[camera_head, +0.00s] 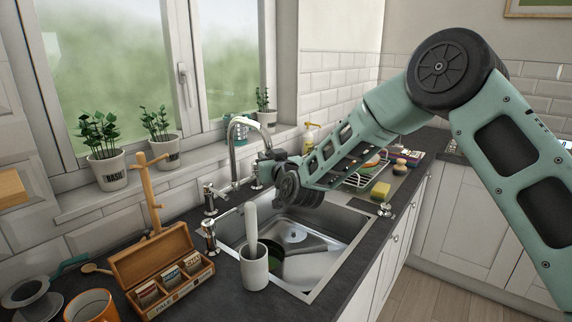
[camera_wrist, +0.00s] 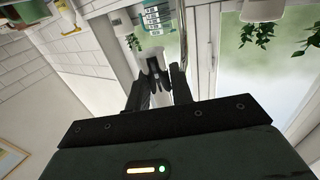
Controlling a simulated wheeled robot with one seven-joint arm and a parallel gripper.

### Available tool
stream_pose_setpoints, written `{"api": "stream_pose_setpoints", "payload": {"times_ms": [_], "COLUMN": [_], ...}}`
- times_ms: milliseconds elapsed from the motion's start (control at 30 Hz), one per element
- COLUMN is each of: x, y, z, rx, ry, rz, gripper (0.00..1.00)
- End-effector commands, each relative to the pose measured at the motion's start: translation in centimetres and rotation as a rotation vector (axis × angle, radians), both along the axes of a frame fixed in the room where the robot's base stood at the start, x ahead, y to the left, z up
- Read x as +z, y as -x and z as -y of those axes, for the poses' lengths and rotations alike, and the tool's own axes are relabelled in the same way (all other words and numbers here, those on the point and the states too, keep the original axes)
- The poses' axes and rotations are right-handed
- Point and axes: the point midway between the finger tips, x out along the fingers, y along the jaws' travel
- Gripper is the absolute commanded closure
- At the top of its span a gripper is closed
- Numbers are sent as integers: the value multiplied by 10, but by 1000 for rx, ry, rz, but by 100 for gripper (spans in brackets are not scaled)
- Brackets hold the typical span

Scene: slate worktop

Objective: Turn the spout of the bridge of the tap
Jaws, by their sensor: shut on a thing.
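The chrome bridge tap stands behind the sink, and its tall curved spout (camera_head: 236,130) arches over toward the right in the head view. My gripper (camera_head: 268,157) is at the free end of the spout, shut on it, and my wrist covers part of that end. In the wrist view my gripper (camera_wrist: 160,88) shows two dark fingers with a pale, shiny piece between them; its exact outline is hard to make out. The tap's base and side handles stand at the sink's back edge.
The steel sink (camera_head: 345,228) lies below my gripper. A white cup (camera_head: 254,270) with a tall pale handle stands at its front edge. A wooden tea box (camera_head: 160,268) is at left. Potted plants (camera_head: 104,170) line the windowsill. A dish rack (camera_head: 362,180) and sponge (camera_head: 380,191) are at right.

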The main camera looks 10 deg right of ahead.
Motion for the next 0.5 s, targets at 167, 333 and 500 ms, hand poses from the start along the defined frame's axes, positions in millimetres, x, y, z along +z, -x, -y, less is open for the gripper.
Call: {"api": "stream_pose_setpoints", "payload": {"times_ms": [167,333,500], "x": [-3,0,2], "y": [13,17,17], "z": [-30,-40,-40], "rx": [11,9,8], "ry": [-1,-2,-1], "rz": [4,3,2], "gripper": [100,100,100]}}
